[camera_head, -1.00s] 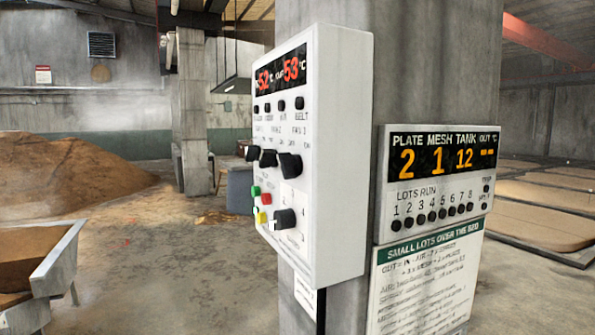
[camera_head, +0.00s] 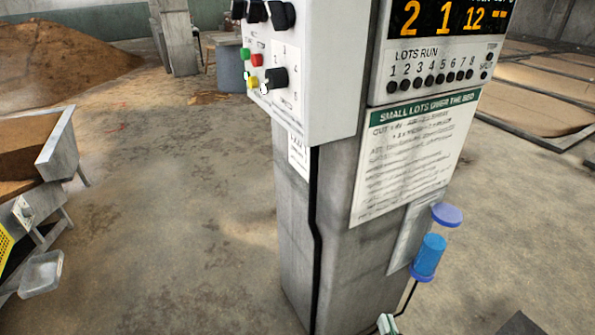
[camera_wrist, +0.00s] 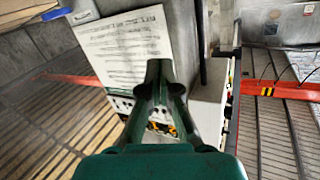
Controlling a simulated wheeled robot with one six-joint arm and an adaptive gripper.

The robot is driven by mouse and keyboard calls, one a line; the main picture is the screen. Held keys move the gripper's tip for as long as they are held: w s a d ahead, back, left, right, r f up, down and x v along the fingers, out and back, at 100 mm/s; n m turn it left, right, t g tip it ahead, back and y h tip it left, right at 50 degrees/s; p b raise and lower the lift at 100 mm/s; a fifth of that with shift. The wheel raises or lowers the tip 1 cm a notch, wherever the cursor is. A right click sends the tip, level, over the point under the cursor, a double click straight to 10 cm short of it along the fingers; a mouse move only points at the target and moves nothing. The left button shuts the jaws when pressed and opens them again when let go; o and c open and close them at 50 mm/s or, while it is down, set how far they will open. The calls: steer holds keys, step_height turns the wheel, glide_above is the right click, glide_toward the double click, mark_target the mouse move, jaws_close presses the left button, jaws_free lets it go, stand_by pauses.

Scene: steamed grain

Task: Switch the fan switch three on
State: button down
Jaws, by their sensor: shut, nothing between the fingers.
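The white control box (camera_head: 325,80) hangs on the concrete pillar, its upper part cut off by the top of the head view. Three black rotary knobs sit in a row at the top edge. The rightmost knob (camera_head: 282,14) seems to be fan switch three, but its label is out of frame. A fourth black knob (camera_head: 274,78) sits lower, beside small coloured buttons (camera_head: 250,68). My green gripper (camera_wrist: 165,76) is shut and empty in the wrist view. The control box (camera_wrist: 208,108) shows to its right there, seen mostly from the side; the knobs are not clear.
A display panel (camera_head: 432,84) with orange digits and a paper notice (camera_head: 413,150) are on the pillar (camera_head: 300,225), right of the box. A blue container (camera_head: 430,255) is fixed lower down. A metal trough (camera_head: 62,150) stands at left. The floor between is open.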

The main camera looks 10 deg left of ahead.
steer(key=w+a+r+n+y, duration=0.1)
steer(key=w+a+r+y, duration=0.2)
steer(key=r, duration=0.5)
steer(key=w+a+r+n, duration=0.1)
steer(key=w+a+r, duration=0.1)
steer(key=w+r, duration=0.5)
steer(key=w+a+r+n+y, duration=0.1)
steer(key=w+a+r+y, duration=0.15)
steer(key=r, duration=0.65)
steer(key=s+a+r+n+y, duration=0.1)
steer(key=s+a+r+n, duration=0.1)
steer(key=r, duration=1.1)
steer(key=s+a+r+n+y, duration=0.1)
steer(key=s+a+r+n, duration=0.1)
steer(key=r, duration=1.1)
steer(key=shift+a+r+g, duration=0.2)
steer(key=shift+a+g, duration=0.1)
steer(key=shift+a, duration=0.6)
steer(key=shift+y, duration=0.25)
glide_toward(277, 15)
steer(key=w+r, duration=0.1)
steer(key=w+a+r, duration=0.1)
steer(key=r, duration=0.1)
steer(key=shift+a, duration=0.1)
steer(key=shift+w+a+f, duration=0.4)
steer(key=shift+w, duration=0.2)
steer(key=shift+w+a+f, duration=0.4)
steer(key=shift+w, duration=0.2)
steer(key=shift+w+a+f, duration=0.3)
steer(key=shift+w+f, duration=0.1)
